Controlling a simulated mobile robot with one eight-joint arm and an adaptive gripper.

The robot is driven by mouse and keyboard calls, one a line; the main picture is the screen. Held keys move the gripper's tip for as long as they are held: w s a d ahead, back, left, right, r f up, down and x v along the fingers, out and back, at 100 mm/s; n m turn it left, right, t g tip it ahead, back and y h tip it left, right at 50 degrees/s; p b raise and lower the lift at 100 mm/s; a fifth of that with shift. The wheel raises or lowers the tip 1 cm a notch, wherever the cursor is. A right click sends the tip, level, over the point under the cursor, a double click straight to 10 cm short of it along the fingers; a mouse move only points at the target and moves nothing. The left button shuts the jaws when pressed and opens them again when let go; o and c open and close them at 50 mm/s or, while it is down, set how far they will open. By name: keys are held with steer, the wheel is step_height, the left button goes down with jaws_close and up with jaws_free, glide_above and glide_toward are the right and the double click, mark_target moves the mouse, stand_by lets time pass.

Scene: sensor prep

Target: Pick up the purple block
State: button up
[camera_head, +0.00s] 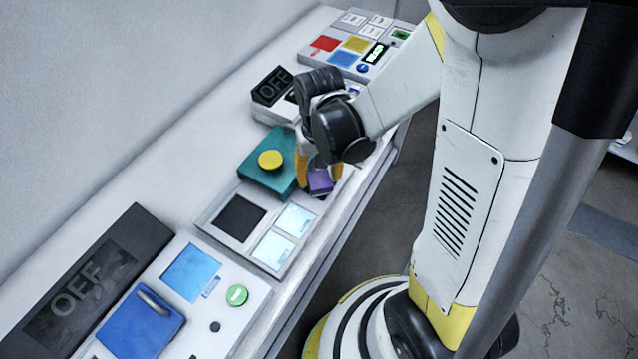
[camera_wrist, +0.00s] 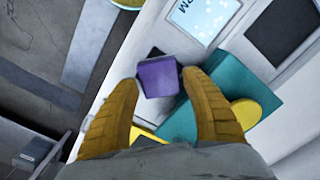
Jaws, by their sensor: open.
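The purple block (camera_head: 320,183) is near the front edge of the counter, beside a teal box with a yellow button. In the wrist view the purple block (camera_wrist: 158,77) shows at the fingertips, between the two yellow fingers.
The teal box (camera_head: 258,178) with its yellow button (camera_head: 270,159) stands left of my gripper.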

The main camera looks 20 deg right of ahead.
mark_target(319, 179)
step_height(319, 179, down, 3)
steer(key=shift+f+b, duration=0.15)
steer(key=shift+b, duration=0.4)
steer(key=shift+c, duration=0.5)
steer(key=c, duration=0.7)
steer(key=shift+c, duration=0.6)
